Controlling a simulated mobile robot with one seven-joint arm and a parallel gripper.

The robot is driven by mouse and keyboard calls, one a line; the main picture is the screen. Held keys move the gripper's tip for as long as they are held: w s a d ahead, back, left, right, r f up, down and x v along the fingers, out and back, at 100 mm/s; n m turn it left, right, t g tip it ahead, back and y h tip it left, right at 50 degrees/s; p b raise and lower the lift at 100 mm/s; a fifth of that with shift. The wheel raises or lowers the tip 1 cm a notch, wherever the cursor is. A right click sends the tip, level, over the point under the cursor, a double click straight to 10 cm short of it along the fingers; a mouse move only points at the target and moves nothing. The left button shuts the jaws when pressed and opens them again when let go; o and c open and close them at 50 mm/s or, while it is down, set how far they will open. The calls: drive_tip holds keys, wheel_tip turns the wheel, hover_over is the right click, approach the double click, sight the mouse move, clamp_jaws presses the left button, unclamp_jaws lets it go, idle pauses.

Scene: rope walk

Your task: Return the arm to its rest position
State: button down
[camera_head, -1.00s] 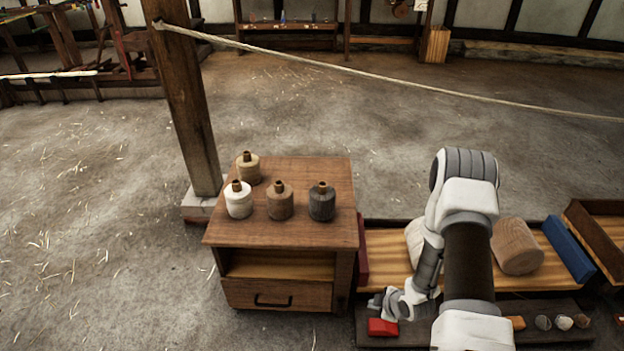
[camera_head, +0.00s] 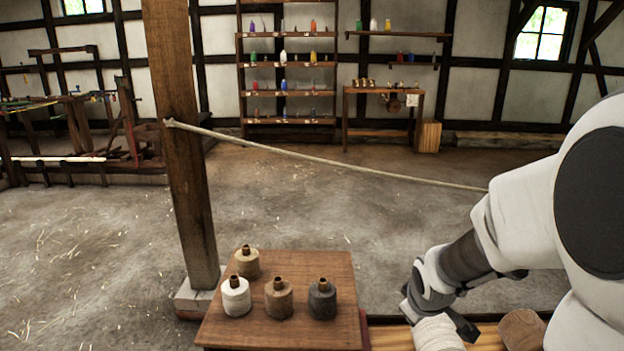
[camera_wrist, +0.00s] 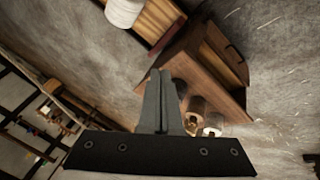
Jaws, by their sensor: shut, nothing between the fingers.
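My arm (camera_head: 520,220) reaches in from the right in the head view. My gripper (camera_head: 440,315) hangs at its lower end, beside a white spool (camera_head: 438,333). In the wrist view the gripper's two fingers (camera_wrist: 160,95) lie together, shut with nothing between them. The small wooden cabinet (camera_head: 225,330) stands left of the gripper with several thread spools on it. In the wrist view the cabinet (camera_wrist: 205,60) lies to the right of the fingers, and the white spool (camera_wrist: 124,10) is at the top.
A wooden post (camera_head: 180,150) stands behind the cabinet. A rope (camera_head: 330,160) runs from it to the right and passes behind my arm. Shelves (camera_head: 288,65) and a side table (camera_head: 383,90) stand at the far wall.

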drive_tip(key=s+a+r+m+y, duration=0.1)
drive_tip(key=s+a+r+m, duration=0.2)
drive_tip(key=s+r, duration=0.55)
drive_tip(key=s+a+r+m, duration=0.3)
drive_tip(key=s+r, duration=0.2)
drive_tip(key=s, duration=0.7)
wheel_tip(320, 180, up, 23)
drive_tip(key=p, duration=2.2)
drive_tip(key=shift+s+a+m+p, duration=0.15)
drive_tip(key=shift+a+m+p, duration=0.05)
drive_tip(key=shift+m+p, duration=0.1)
